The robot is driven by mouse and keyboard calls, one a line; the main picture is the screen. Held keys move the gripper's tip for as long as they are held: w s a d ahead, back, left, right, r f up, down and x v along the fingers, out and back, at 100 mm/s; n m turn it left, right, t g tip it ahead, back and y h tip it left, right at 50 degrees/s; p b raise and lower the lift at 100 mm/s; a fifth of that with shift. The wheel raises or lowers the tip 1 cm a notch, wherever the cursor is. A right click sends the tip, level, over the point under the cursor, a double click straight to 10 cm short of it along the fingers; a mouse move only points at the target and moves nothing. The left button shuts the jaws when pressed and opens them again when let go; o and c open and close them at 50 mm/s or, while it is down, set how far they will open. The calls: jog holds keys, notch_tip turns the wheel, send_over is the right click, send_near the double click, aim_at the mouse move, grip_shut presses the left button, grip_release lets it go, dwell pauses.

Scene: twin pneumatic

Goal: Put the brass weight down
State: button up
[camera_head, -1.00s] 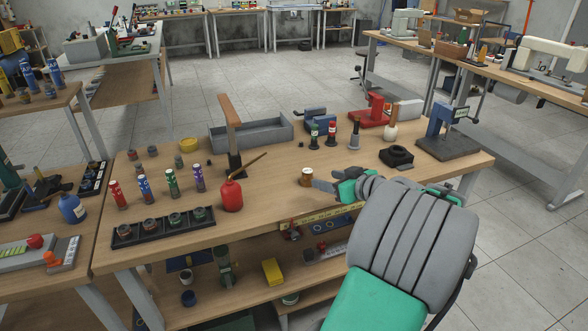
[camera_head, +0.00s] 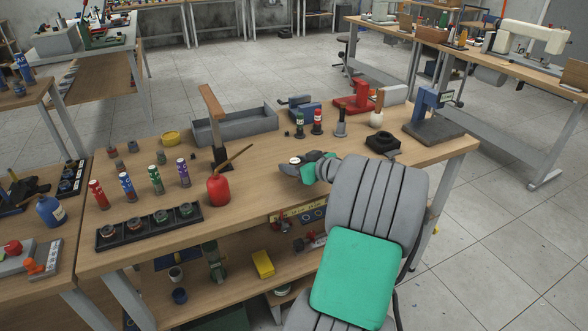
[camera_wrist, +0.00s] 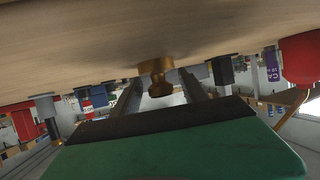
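The brass weight (camera_head: 294,160) stands upright on the workbench (camera_head: 255,205), near the front edge right of the red oil can. My gripper (camera_head: 288,168) is low over the bench at the weight, reaching in from the right and hiding most of it in the head view. In the wrist view the weight (camera_wrist: 157,78) shows upside down, its base against the bench top. The fingers of my gripper (camera_wrist: 160,86) lie on either side of it, with gaps visible beside its knob. The gripper looks open.
The red oil can (camera_head: 219,190) with its long spout stands left of the gripper. A black ring-shaped block (camera_head: 382,142) lies to the right. Several dark and coloured bottles and a grey tray (camera_head: 240,128) stand behind. Bare bench top surrounds the weight.

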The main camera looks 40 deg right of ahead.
grip_shut()
dwell(0.3)
jog(key=shift+r, duration=0.1)
